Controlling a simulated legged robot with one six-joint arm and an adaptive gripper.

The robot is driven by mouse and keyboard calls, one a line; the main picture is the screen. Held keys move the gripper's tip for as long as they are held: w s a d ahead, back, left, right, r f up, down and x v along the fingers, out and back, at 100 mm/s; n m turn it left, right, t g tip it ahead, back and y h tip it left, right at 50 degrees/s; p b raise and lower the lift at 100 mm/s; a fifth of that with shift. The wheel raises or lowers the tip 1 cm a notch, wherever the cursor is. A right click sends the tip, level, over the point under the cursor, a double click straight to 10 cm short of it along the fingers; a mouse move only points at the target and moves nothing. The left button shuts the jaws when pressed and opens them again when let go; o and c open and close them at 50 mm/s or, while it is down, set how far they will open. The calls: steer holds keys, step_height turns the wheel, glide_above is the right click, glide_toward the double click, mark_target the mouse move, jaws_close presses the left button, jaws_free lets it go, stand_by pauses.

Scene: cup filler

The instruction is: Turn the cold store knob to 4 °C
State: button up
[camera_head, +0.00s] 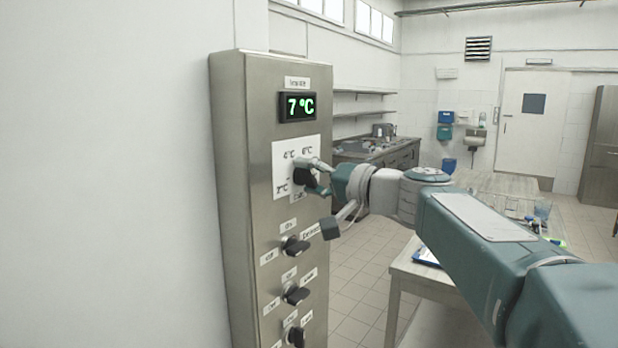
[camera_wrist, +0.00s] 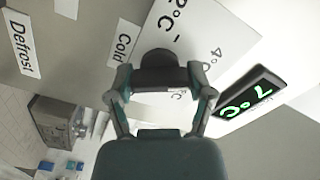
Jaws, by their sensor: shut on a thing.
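The cold store knob (camera_head: 303,176) is a black knob on a white dial plate (camera_head: 284,160) on the steel cabinet front. Marks around it include 4 °C at upper left, another at upper right and one at lower left. The green display (camera_head: 298,106) above reads 7 °C. My gripper (camera_head: 314,177) is at the knob, with its fingers closed on it. In the wrist view the knob (camera_wrist: 160,68) sits between the two fingertips of my gripper (camera_wrist: 160,90). The exact knob pointer direction is hidden by my fingers.
Below on the steel cabinet (camera_head: 232,200) are several other black knobs, the nearest being the upper one (camera_head: 296,246). A wooden table (camera_head: 440,278) stands to the right under my arm. Tiled floor (camera_head: 352,262) is clear between cabinet and table.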

steer(key=shift+f, duration=0.35)
steer(key=o, duration=1.1)
steer(key=shift+r, duration=0.2)
steer(key=shift+s+d, duration=0.15)
steer(key=shift+d, duration=0.05)
steer(key=v, duration=1.1)
steer(key=shift+d, duration=0.15)
steer(key=shift+s, duration=0.15)
